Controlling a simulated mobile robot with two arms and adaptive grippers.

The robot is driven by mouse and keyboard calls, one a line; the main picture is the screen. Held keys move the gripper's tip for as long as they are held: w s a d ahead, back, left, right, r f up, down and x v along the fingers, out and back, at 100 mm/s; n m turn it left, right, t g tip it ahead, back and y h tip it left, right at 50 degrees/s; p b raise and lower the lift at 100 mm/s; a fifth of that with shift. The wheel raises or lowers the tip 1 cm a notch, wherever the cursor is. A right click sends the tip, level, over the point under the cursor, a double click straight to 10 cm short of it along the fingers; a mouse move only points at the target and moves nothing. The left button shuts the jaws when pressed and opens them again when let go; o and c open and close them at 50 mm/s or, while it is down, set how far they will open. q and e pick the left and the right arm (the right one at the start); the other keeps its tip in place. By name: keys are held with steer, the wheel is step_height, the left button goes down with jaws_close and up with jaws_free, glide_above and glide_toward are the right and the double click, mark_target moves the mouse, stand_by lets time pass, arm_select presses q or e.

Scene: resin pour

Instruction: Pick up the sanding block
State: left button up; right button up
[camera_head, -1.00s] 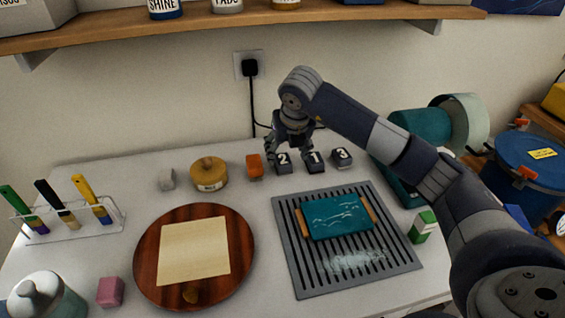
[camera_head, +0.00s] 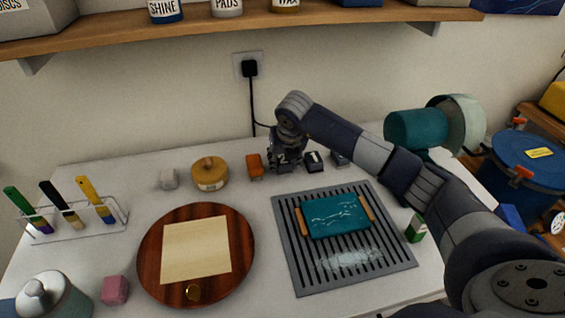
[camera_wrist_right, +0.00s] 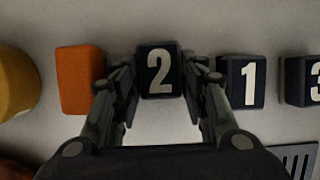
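Three dark blocks with white numbers stand in a row at the back of the white table: block 2 (camera_wrist_right: 159,72), block 1 (camera_head: 313,162) and block 3 (camera_head: 339,158). They look like numbered sanding blocks. My right gripper (camera_wrist_right: 160,80) is low over block 2, one finger on each side. It is open, with narrow gaps between fingers and block in the right wrist view. In the head view the gripper (camera_head: 286,163) partly hides block 2. An orange block (camera_head: 255,167) stands just left of it. My left gripper is not in view.
A yellow round tin (camera_head: 209,175) and a pale block (camera_head: 168,179) stand further left. A grey slotted rack (camera_head: 300,270) holds a teal piece (camera_head: 335,216). A round wooden board (camera_head: 160,275) holds a cream sheet (camera_head: 196,250). A shelf (camera_head: 250,23) runs above.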

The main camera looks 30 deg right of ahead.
mark_target(282, 157)
steer(key=c, duration=0.4)
steer(key=shift+o, duration=0.2)
steer(key=shift+r, duration=0.15)
steer(key=shift+r, duration=0.25)
step_height(282, 157, up, 2)
steer(key=shift+w+r+b, duration=0.1)
steer(key=shift+r+b, duration=0.15)
steer(key=shift+b, duration=0.5)
steer(key=s+a+b, duration=0.1)
steer(key=s, duration=0.4)
steer(key=s+a+r+b, duration=0.1)
steer(key=s, duration=0.4)
steer(key=s+a+b, duration=0.1)
steer(key=s+a, duration=0.1)
steer(key=s, duration=0.3)
steer(key=shift+s+r+b, duration=0.3)
steer(key=shift+s+r, duration=0.05)
